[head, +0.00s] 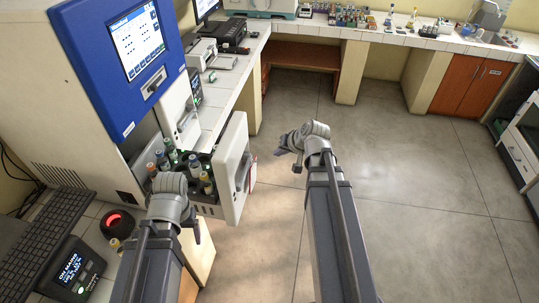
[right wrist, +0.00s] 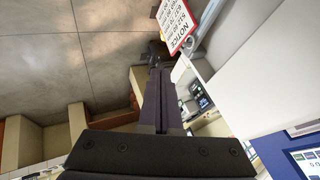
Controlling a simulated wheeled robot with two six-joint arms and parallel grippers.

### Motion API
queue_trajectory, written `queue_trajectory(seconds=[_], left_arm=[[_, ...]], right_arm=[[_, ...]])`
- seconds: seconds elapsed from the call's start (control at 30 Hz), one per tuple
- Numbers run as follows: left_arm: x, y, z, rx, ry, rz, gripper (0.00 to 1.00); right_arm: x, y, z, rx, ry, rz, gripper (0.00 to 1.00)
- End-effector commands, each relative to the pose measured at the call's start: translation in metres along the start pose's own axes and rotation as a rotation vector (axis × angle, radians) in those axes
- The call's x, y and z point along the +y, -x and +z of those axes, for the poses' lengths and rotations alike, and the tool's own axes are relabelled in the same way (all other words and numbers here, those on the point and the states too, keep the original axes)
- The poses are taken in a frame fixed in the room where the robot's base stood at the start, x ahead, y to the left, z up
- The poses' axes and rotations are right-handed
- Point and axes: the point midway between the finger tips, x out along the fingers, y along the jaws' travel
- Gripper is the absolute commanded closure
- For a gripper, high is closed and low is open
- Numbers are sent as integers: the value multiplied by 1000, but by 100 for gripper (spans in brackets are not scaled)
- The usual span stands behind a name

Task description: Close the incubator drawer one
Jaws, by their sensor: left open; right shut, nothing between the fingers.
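The incubator drawer (head: 232,168) stands pulled out from the white and blue incubator (head: 95,70) in the head view. Its thick white front faces right, with a handle on the outer side; several capped bottles (head: 205,183) stand inside. I cannot read a drawer number. My right gripper (head: 281,150) is to the right of the drawer front, apart from it; in the right wrist view its dark fingers (right wrist: 155,60) are shut and empty near a notice sign (right wrist: 176,24). My left gripper (head: 196,232) is open in front of the drawer, its fingers partly hidden by its wrist.
A keyboard (head: 55,225) and a small black display device (head: 75,270) lie on the counter at the left. A tiled bench (head: 225,90) with equipment runs behind the incubator. The floor (head: 420,190) to the right is clear.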

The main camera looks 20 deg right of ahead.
Motion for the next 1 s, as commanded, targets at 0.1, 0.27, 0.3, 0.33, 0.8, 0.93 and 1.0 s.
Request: queue_trajectory(seconds=[0.1,0.27,0.3,0.33,0.8,0.93,1.0], left_arm=[[2,-22,-1,0,-3,-1,22],[4,-46,-3,0,-9,-2,22],[5,-51,-3,0,-9,-2,22],[5,-56,-3,0,-9,-2,22],[6,-72,-4,0,-9,-2,22],[6,-72,-4,0,-9,-2,22],[6,-72,-4,0,-9,-2,22]], right_arm=[[3,-26,2,-1,2,0,100],[3,-55,2,-2,2,0,100],[3,-62,2,-2,2,0,100],[3,-68,2,-2,2,0,100],[-30,-106,0,-2,3,1,100],[-35,-109,1,-2,2,1,100],[-36,-109,1,-1,1,1,100]])
